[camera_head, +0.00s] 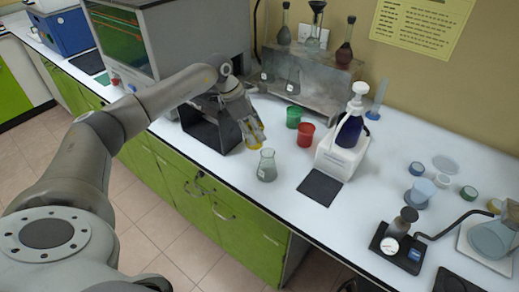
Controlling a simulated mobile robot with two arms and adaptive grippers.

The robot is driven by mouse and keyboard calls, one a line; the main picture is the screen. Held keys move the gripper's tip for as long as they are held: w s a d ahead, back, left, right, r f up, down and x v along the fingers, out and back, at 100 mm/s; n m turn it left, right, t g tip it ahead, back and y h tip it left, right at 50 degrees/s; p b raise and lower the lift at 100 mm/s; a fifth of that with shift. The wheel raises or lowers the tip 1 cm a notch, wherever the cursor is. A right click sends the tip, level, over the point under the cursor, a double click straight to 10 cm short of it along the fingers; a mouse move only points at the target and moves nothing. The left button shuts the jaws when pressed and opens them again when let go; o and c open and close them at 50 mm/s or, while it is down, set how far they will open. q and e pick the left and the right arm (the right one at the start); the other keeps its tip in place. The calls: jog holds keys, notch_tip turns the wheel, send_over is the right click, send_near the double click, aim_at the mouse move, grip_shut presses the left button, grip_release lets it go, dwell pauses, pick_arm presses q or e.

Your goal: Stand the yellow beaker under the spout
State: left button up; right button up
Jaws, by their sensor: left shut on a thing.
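The yellow beaker (256,141) is mostly hidden by my left gripper (251,126); only bits of yellow show. The gripper is shut on it, beside a dark open box. I cannot tell whether the beaker touches the counter. A dark blue bottle with a white pump head (358,93) stands in a white holder (338,160) right of centre; its spout is too small to make out. A black square mat (320,188) lies on the counter in front of the holder. My right gripper is not in view.
A green beaker (293,117), a red beaker (306,135) and a glass flask (267,166) stand between my left gripper and the holder. A metal rack (318,92) with flasks is behind.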

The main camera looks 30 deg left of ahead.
aim_at(254, 147)
pick_arm(q)
jog(key=f, duration=0.3)
jog(key=shift+s+p, duration=0.25)
jog(key=shift+p, duration=0.05)
jog(key=shift+f, duration=0.35)
notch_tip(254, 147, down, 2)
jog(key=shift+d+f+p, duration=0.1)
jog(key=shift+f+p, duration=0.1)
jog(key=shift+p, duration=0.3)
jog(key=shift+f, duration=0.3)
jog(key=shift+f+b, duration=0.25)
jog(key=shift+b, duration=0.05)
jog(key=o, duration=0.7)
jog(key=shift+r, duration=0.1)
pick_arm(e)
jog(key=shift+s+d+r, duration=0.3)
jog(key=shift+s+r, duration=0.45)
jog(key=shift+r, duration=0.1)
pick_arm(q)
jog(key=shift+r, duration=0.1)
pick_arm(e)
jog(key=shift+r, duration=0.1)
